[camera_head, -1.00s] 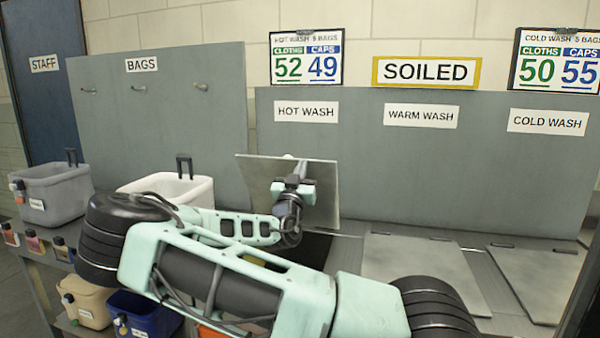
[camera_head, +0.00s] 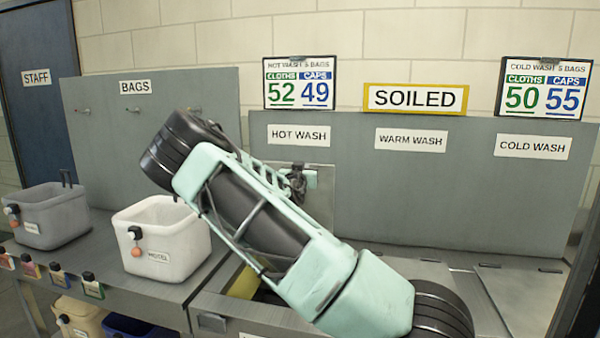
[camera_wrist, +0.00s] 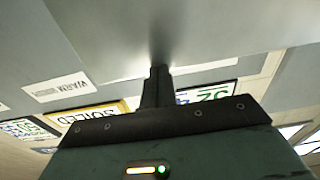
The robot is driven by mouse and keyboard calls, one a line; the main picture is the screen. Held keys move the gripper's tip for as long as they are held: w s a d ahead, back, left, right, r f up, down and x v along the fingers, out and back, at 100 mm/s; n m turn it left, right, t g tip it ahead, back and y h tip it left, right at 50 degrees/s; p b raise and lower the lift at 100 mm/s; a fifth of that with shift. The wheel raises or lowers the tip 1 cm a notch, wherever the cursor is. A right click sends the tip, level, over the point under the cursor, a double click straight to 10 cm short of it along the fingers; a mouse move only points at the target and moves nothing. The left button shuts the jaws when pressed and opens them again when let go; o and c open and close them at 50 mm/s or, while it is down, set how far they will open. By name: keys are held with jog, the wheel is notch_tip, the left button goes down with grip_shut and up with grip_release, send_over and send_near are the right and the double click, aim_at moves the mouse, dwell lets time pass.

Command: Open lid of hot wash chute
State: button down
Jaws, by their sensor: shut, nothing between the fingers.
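The hot wash lid (camera_head: 322,212) stands nearly upright against the grey back panel, below the HOT WASH label (camera_head: 298,135). My arm hides its left and lower parts. The hot wash chute opening (camera_head: 268,293) shows as a dark gap beneath my arm, partly hidden, with something yellow (camera_head: 246,283) at it. My gripper (camera_head: 308,178) is at the upper part of the lid in the head view. In the wrist view its shut fingers (camera_wrist: 158,73) point at a broad grey surface, seemingly the lid (camera_wrist: 165,25). Whether they touch it is unclear.
A white bin (camera_head: 175,255) and a grey bin (camera_head: 50,225) stand on the counter at left. The warm wash lid (camera_head: 430,272) and cold wash lid (camera_head: 515,300) lie flat at right. My arm spans the middle.

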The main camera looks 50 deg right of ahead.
jog(key=shift+w+d+r+g+y+p, duration=0.15)
jog(key=shift+w+d, duration=0.1)
jog(key=shift+d, duration=0.35)
jog(key=shift+w+d+f+g+y+p, duration=0.1)
jog(key=shift+w+d+y, duration=0.15)
jog(key=shift+d, duration=0.35)
jog(key=shift+w+d+r+g+y+p, duration=0.15)
jog(key=shift+w+d, duration=0.15)
jog(key=shift+d, duration=0.3)
jog(key=shift+f, duration=0.1)
